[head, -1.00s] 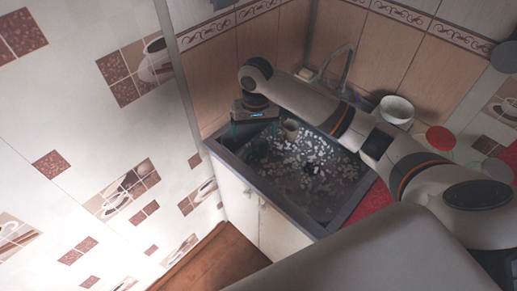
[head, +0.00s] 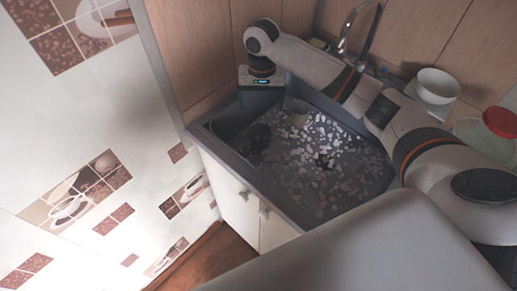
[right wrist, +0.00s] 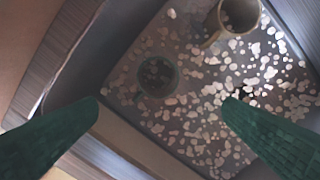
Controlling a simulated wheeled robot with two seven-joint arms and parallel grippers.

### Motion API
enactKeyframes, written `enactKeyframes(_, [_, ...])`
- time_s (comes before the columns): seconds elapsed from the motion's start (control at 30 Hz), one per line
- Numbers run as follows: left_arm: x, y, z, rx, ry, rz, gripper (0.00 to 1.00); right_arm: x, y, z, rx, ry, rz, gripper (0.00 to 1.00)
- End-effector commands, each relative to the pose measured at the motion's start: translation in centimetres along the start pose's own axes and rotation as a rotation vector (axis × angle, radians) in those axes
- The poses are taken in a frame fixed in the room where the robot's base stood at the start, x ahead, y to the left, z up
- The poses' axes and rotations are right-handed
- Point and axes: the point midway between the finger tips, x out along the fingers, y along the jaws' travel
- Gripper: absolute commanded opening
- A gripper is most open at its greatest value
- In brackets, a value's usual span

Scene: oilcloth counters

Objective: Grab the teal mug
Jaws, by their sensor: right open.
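A dark round thing (head: 258,136) sits in the left part of the sink, and it also shows in the right wrist view (right wrist: 157,76). A brownish-grey mug (right wrist: 237,16) with a handle stands farther back in the sink. My right gripper (head: 262,102) is open and empty, fingers pointing down over the sink's left back part. In the right wrist view its green fingertips (right wrist: 162,105) are spread to either side, below the dark round thing. My left gripper is out of view.
The grey sink (head: 285,222) has raised walls and a speckled bottom. A faucet (head: 349,28) stands behind it. A white bowl (head: 437,84) and a red-lidded jar (head: 500,122) stand to the right. A tiled wall (head: 85,140) closes the left side.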

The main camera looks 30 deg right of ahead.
Motion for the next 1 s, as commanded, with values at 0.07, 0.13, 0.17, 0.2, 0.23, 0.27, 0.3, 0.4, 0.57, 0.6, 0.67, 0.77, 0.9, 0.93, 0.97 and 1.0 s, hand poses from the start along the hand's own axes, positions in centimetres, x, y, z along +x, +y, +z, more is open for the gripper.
enactKeyframes(0.07, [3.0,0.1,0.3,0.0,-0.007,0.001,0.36,3.0,0.0,0.0,0.0,-0.001,0.0,0.9])
enactKeyframes(0.13, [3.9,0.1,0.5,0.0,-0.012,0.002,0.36,3.8,0.0,0.0,-0.001,-0.001,0.001,0.9])
enactKeyframes(0.17, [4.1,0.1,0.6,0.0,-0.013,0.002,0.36,4.0,0.0,0.0,-0.001,-0.001,0.001,0.9])
enactKeyframes(0.2, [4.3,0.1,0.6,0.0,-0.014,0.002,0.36,4.3,0.0,0.0,-0.001,-0.001,0.001,0.9])
enactKeyframes(0.23, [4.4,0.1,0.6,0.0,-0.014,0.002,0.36,4.4,0.0,0.0,-0.001,-0.001,0.001,0.9])
enactKeyframes(0.27, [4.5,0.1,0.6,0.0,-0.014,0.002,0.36,4.6,0.0,0.0,-0.001,-0.001,0.0,0.9])
enactKeyframes(0.3, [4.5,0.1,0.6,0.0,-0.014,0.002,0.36,4.9,0.0,0.0,-0.001,0.0,0.0,0.9])
enactKeyframes(0.4, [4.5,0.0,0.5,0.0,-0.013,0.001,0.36,6.2,0.0,-0.1,-0.001,0.002,-0.002,0.9])
enactKeyframes(0.57, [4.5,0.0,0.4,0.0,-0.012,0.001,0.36,9.1,0.0,-0.1,-0.001,0.002,-0.002,0.9])
enactKeyframes(0.6, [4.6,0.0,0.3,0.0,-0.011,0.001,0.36,9.7,0.0,0.0,0.0,0.002,-0.002,0.9])
enactKeyframes(0.67, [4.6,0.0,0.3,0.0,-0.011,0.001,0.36,10.4,0.0,0.0,0.0,0.002,-0.002,0.9])
enactKeyframes(0.77, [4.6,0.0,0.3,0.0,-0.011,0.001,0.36,11.1,0.0,0.0,-0.001,0.0,0.0,0.9])
enactKeyframes(0.9, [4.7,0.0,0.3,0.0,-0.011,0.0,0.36,12.2,0.1,0.1,0.0,0.0,-0.001,0.9])
enactKeyframes(0.93, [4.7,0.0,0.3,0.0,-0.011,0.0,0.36,12.7,0.2,0.1,-0.001,0.001,-0.002,0.9])
enactKeyframes(0.97, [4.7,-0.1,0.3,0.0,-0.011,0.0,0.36,13.2,0.2,0.2,-0.001,0.001,-0.002,0.9])
enactKeyframes(1.0, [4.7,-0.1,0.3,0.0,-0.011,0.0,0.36,13.8,0.3,0.2,-0.001,0.001,-0.001,0.9])
